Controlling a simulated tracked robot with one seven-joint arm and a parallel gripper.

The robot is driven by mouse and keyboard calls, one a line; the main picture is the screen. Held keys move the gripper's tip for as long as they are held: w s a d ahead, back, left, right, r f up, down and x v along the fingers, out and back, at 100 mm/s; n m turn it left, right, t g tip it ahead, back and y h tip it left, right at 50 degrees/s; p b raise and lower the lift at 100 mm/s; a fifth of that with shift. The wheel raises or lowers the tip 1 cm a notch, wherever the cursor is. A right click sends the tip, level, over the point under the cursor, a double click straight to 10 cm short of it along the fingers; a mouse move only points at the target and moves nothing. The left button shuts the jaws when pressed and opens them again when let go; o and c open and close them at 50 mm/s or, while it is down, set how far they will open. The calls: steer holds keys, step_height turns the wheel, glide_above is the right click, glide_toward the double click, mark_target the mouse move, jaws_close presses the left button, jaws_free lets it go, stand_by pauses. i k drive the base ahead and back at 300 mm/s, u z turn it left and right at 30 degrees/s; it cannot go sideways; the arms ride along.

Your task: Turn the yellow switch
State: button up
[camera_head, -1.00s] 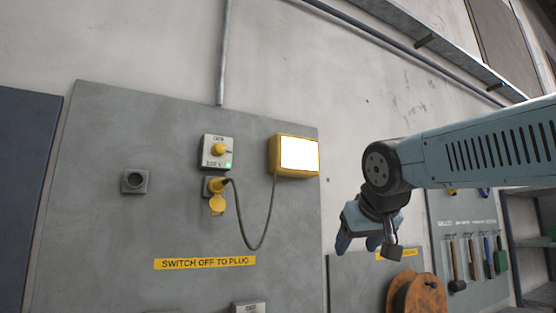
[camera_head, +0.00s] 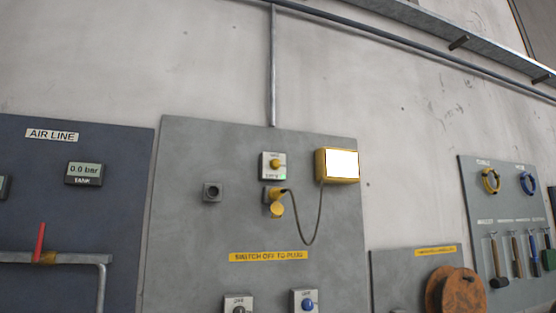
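The yellow switch (camera_head: 275,164) is a round yellow knob on a small pale box, high on the grey panel (camera_head: 180,240). A small green light shows at the lower right of its box. A yellow plug and socket (camera_head: 272,194) sits just below it, with a yellow flap (camera_head: 277,210) hanging down. A cable (camera_head: 318,225) runs from the plug up to a yellow box (camera_head: 337,165) with a bright white face. My gripper is not in view.
A black switch (camera_head: 238,308) and a blue switch (camera_head: 308,303) sit lower on the panel. A dark blue air line panel (camera_head: 120,170) with a red lever (camera_head: 40,242) is left. An orange reel (camera_head: 456,291) and a tool board (camera_head: 500,190) are right.

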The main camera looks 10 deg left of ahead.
mark_target(275, 164)
steer(key=k, duration=0.65)
steer(key=u, duration=0.4)
steer(key=i, duration=1.75)
steer(key=z, duration=0.4)
